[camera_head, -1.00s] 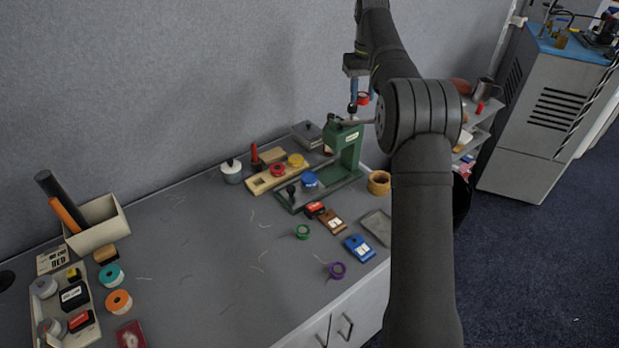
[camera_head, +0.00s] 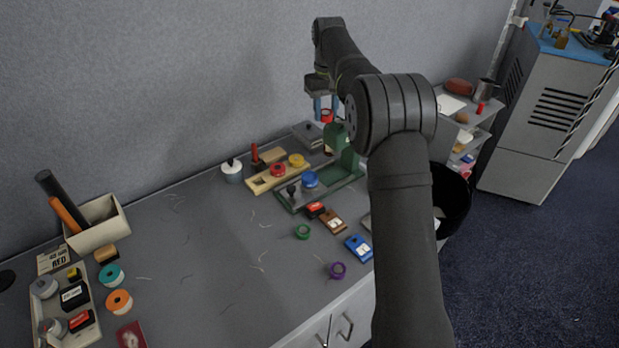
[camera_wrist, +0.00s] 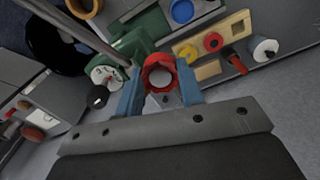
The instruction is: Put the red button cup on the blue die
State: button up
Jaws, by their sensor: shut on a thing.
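My gripper (camera_head: 325,107) is shut on a red button cup (camera_wrist: 152,64), held up in the air over the green press. In the wrist view the cup is a red ring between the blue fingers, with a pale inside. The blue die (camera_head: 309,179) is a round blue piece on the grey base of the press, below and left of my gripper; it also shows in the wrist view (camera_wrist: 182,10). Nothing sits on the blue die. Another red die (camera_head: 278,169) and a yellow die (camera_head: 296,160) sit on a wooden board.
The green press (camera_head: 350,160) stands just below my gripper and partly behind my arm. A white-topped jar (camera_head: 232,171) and an upright red-handled tool (camera_head: 255,155) stand left of the board.

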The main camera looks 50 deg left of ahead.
send_over(309, 178)
notch_tip(309, 178, down, 9)
jog(key=shift+n, duration=0.3)
notch_tip(309, 178, down, 4)
jog(key=shift+w+f, duration=0.15)
jog(key=shift+f, duration=2.6)
jog(key=shift+f, duration=0.1)
jog(key=shift+d+f, duration=0.1)
jog(key=shift+f, duration=0.55)
jog(key=o, duration=0.9)
jog(key=shift+o, duration=0.4)
jog(key=shift+r, duration=0.25)
notch_tip(309, 178, up, 13)
